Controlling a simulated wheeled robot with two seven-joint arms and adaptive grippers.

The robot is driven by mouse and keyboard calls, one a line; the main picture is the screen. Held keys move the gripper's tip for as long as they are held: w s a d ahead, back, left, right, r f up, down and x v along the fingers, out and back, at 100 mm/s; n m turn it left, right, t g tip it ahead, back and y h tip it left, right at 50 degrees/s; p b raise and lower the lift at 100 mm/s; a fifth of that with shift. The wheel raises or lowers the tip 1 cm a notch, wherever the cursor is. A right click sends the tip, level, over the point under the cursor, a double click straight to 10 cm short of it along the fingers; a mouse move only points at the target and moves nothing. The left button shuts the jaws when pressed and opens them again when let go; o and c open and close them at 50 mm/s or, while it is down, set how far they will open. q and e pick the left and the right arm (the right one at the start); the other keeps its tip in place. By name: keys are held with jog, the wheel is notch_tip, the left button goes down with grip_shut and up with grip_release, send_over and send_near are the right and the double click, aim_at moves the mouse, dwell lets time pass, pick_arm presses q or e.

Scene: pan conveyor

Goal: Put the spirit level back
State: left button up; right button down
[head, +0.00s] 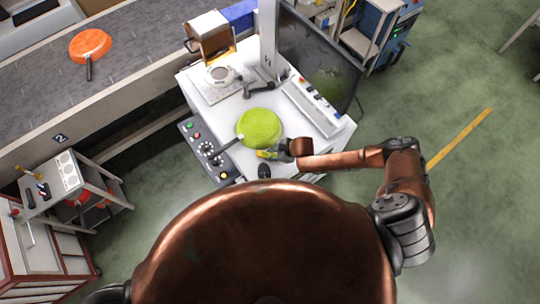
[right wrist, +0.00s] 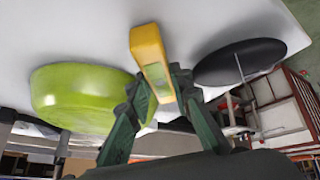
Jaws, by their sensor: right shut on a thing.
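The spirit level (right wrist: 151,62) is a small yellow bar with a greenish window. My right gripper (right wrist: 160,88) is shut on it, and the bar sticks out past the fingertips in the right wrist view. In the head view the spirit level (head: 264,154) is a small yellow spot at my right gripper (head: 272,154), just below the green pan (head: 259,126) over the white table (head: 310,150). I cannot tell whether the level touches the table. The green pan also shows left of the level in the right wrist view (right wrist: 80,98). My left gripper is out of view.
A black rounded object (head: 264,171) lies near the table's front edge, close to my right gripper. A control panel (head: 206,150) is at the table's left. A monitor (head: 318,62) stands behind. An orange pan (head: 90,46) sits on the conveyor (head: 130,63).

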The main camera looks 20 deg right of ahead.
aim_at(266, 153)
jog(key=shift+r, duration=0.1)
jog(key=shift+r, duration=0.25)
notch_tip(266, 153, up, 2)
jog(key=shift+r, duration=0.25)
jog(key=s+d+r+b, duration=0.2)
jog(key=s+r, duration=0.8)
jog(key=s, duration=0.4)
jog(key=w+r+m+t+h+b, duration=0.2)
jog(key=w+r+m+h+b, duration=0.25)
jog(key=w, duration=0.75)
jog(key=w+d+r+m+h+b, duration=0.1)
jog(key=d+r+m+b, duration=0.1)
jog(key=r+m+b, duration=0.1)
jog(key=w+d+r+m+h+b, duration=0.1)
jog(key=w+d+r+m+b, duration=0.1)
jog(key=r+m, duration=0.3)
jog(key=shift+w+r+m+b, duration=0.25)
jog(key=shift+r+m+b, duration=0.15)
jog(key=shift+b, duration=0.25)
jog(key=shift+a, duration=0.15)
